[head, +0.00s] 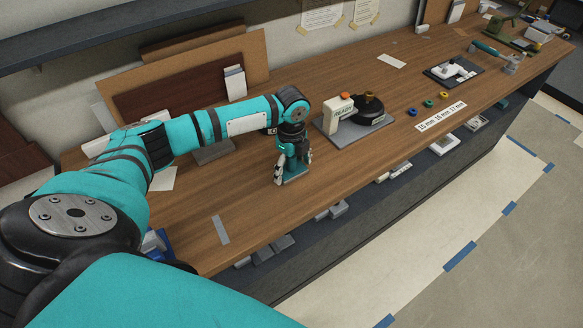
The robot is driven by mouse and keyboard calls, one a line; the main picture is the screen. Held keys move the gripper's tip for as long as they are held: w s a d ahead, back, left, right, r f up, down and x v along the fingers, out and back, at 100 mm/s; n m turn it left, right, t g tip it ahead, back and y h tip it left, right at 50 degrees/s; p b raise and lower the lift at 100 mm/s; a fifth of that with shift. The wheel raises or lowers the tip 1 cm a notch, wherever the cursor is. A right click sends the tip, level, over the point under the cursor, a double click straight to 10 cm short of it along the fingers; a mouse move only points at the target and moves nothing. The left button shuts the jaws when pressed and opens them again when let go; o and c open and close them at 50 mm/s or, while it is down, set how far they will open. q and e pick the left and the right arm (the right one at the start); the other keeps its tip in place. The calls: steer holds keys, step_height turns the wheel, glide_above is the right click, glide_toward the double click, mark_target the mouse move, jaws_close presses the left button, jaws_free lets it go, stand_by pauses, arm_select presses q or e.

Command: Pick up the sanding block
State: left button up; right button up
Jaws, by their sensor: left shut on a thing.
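My left gripper (292,168) points down over the wooden workbench (235,190), left of the black and white machine. Its fingers are shut on a small teal block, which I take to be the sanding block (295,173). The fingers cover part of the block, and its lower end is at or very close to the bench top. I cannot tell whether it touches the wood. My right gripper is not in view.
A machine marked READY (340,112) stands on a grey plate just right of the gripper. Colored rings (428,103) and a size label strip (441,115) lie farther right. Boards (195,75) lean on the wall behind. The bench's front edge is close, with a lower shelf beneath.

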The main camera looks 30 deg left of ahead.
mark_target(291, 160)
arm_select(q)
steer(key=shift+r, duration=0.4)
step_height(291, 160, up, 2)
steer(key=shift+s+r+b, duration=0.1)
steer(key=shift+s+b, duration=0.05)
steer(key=shift+b, duration=0.45)
steer(key=s+b, duration=0.1)
steer(key=s, duration=0.3)
steer(key=s+r, duration=0.1)
steer(key=s, duration=0.4)
steer(key=s+b, duration=0.1)
steer(key=s, duration=0.4)
steer(key=shift+s+d+r+b, duration=0.15)
steer(key=shift+s+d+b, duration=0.1)
steer(key=shift+d+b, duration=0.05)
steer(key=shift+s+r, duration=0.15)
steer(key=shift+s, duration=0.45)
